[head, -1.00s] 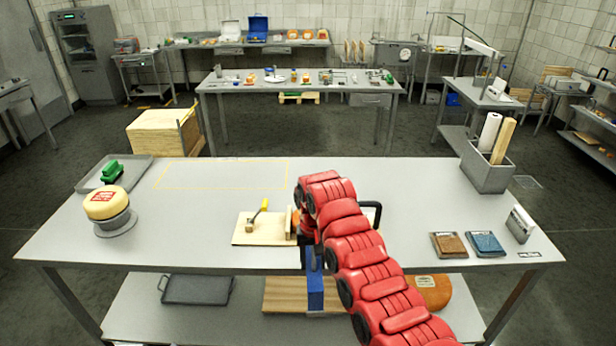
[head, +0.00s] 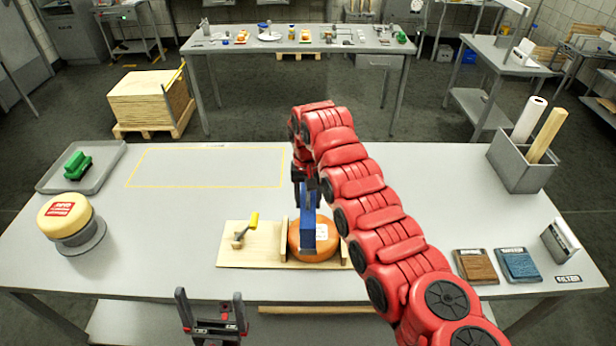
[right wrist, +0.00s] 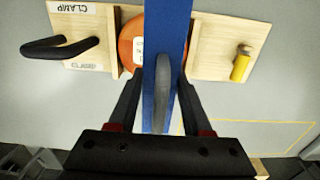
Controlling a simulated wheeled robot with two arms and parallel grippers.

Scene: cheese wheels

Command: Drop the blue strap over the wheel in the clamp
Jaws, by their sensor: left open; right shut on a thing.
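The blue strap (head: 308,212) hangs from my right gripper (head: 305,178) in the head view, above and in front of the orange wheel (head: 301,250). In the right wrist view, my right gripper (right wrist: 160,85) is shut on the strap (right wrist: 164,35), which covers the middle of the wheel (right wrist: 130,48). I cannot tell whether the strap touches the wheel. The wheel sits between wooden blocks of the clamp (head: 262,258); the clamp's black handle (right wrist: 62,48) shows in the wrist view. My left gripper (head: 212,318) is open and empty at the table's front edge.
A yellow-handled tool (head: 246,230) lies on the clamp board. A yellow wheel (head: 66,216) on a round stand and a tray (head: 105,160) with a green object are at left. Brown and blue pads (head: 475,265) lie at right. The yellow-outlined area (head: 205,167) is clear.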

